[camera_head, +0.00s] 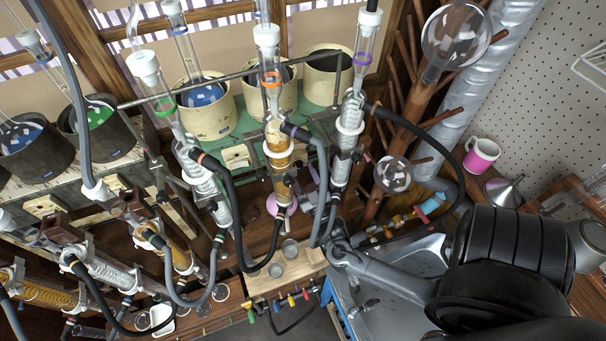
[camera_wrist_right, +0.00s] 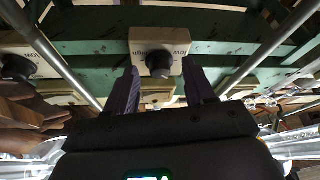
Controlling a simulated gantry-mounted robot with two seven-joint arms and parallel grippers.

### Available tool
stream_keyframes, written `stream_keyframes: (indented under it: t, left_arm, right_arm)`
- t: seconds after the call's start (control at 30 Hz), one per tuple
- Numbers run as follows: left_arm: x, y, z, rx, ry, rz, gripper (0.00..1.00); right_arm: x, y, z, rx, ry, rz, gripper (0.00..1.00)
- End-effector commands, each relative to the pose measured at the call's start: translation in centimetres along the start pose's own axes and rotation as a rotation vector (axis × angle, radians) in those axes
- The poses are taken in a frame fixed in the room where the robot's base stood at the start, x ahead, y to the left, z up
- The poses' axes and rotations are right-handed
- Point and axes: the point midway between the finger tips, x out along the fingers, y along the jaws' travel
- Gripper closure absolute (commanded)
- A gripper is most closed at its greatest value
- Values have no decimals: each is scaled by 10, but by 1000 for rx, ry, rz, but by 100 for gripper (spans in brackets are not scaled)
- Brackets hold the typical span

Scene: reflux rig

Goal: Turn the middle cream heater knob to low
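In the right wrist view a dark round knob (camera_wrist_right: 159,65) sits on a cream control box (camera_wrist_right: 148,38). The box's "low" and "high" labels appear upside down. My right gripper (camera_wrist_right: 160,70) is open, its two purple fingers apart on either side of the knob; I cannot tell whether they touch it. In the head view my right gripper (camera_head: 311,176) is mostly hidden behind glassware and hoses. The middle cream heater (camera_head: 284,101) stands on the green bench, partly behind a condenser. Its knob is hidden there. My left gripper is not in view.
Another cream box (camera_wrist_right: 14,40) with a dark knob is at the left of the wrist view. Metal rods flank the fingers. In the head view, glass condensers (camera_head: 350,121) and hoses (camera_head: 322,170) crowd the space before the heaters. A pink-and-white mug (camera_head: 482,156) stands at right.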

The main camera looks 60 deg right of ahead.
Motion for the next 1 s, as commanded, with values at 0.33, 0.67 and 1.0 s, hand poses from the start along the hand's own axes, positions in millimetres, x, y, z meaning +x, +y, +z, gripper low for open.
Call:
stream_keyframes:
  t: [0.33,0.67,1.0]
  left_arm:
    - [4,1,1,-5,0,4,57]
    - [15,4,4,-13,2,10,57]
    - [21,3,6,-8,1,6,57]
  right_arm:
    - [-14,-1,2,1,-3,0,46]
    - [-69,0,2,1,-3,0,46]
    - [-105,0,0,1,0,0,46]
